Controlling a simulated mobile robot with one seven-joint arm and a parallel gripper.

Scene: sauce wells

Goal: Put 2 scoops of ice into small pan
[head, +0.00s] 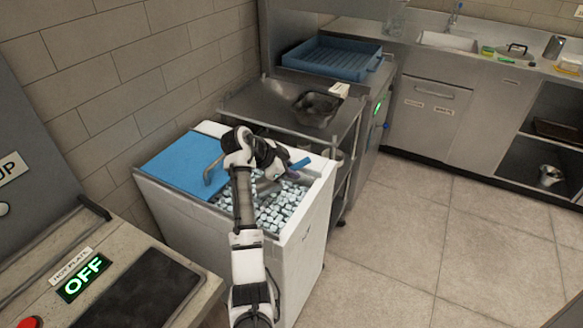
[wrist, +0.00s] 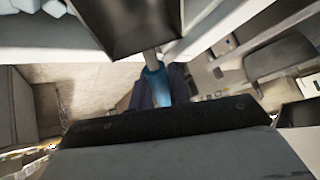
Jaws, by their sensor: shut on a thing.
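The ice bin (head: 318,205) is a white chest with its top partly open, full of pale ice cubes (head: 282,208). My gripper (head: 292,168) is low over the bin's open part. It is shut on the blue handle of a scoop (head: 301,163). In the wrist view my gripper (wrist: 157,92) grips this blue handle (wrist: 154,78), and the dark metal scoop head (wrist: 135,25) extends away at the top. I cannot tell whether the scoop holds ice. A small metal pan (head: 316,109) stands on the steel table behind the bin, with a white label beside it.
A blue lid (head: 182,163) covers the bin's left part. The steel table (head: 260,103) has bare room left of the pan. A blue rack (head: 330,58) is farther back. A hot plate (head: 135,300) reading OFF is at front left. Open floor (head: 430,240) lies to the right.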

